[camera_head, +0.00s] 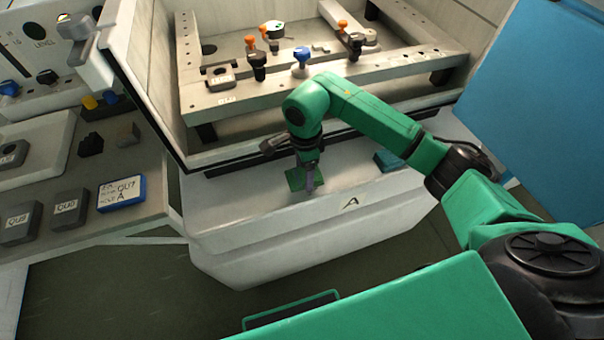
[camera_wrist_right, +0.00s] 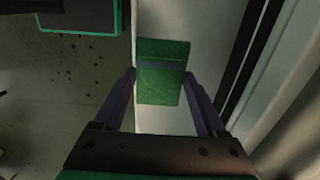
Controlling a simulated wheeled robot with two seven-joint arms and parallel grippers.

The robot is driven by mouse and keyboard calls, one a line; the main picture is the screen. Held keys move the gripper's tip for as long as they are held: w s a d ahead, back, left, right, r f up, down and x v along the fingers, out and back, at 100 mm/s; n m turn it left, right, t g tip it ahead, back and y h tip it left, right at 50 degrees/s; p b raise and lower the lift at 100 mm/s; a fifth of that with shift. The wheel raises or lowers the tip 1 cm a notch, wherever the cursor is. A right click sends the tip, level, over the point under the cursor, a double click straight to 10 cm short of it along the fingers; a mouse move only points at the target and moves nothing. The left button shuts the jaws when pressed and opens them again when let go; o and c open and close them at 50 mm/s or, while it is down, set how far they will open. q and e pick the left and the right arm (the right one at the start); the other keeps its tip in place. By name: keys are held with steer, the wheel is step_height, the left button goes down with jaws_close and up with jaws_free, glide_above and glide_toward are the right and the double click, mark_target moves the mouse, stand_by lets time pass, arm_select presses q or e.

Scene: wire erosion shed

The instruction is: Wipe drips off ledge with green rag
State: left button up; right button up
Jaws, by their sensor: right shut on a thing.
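The green rag (camera_head: 295,179) is at the pale ledge (camera_head: 235,205) in front of the open machine tank. My right gripper (camera_head: 310,188) points down over the ledge and is shut on the rag. In the right wrist view the rag (camera_wrist_right: 163,75) shows between the two fingers of the gripper (camera_wrist_right: 161,88), with the pale ledge (camera_wrist_right: 155,122) under it. I cannot tell whether the rag presses on the ledge or hangs just above it. No drips can be made out on the ledge. My left gripper is not in view.
A teal block (camera_head: 388,161) lies on the ledge's right part. The tank holds a frame (camera_head: 235,98) with clamps and coloured knobs. A side bench (camera_head: 145,205) carries grey blocks and a blue-edged label block (camera_head: 122,193). A blue panel (camera_head: 530,85) stands at right.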

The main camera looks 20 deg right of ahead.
steer(key=shift+r+p, duration=0.8)
steer(key=shift+r, duration=0.9)
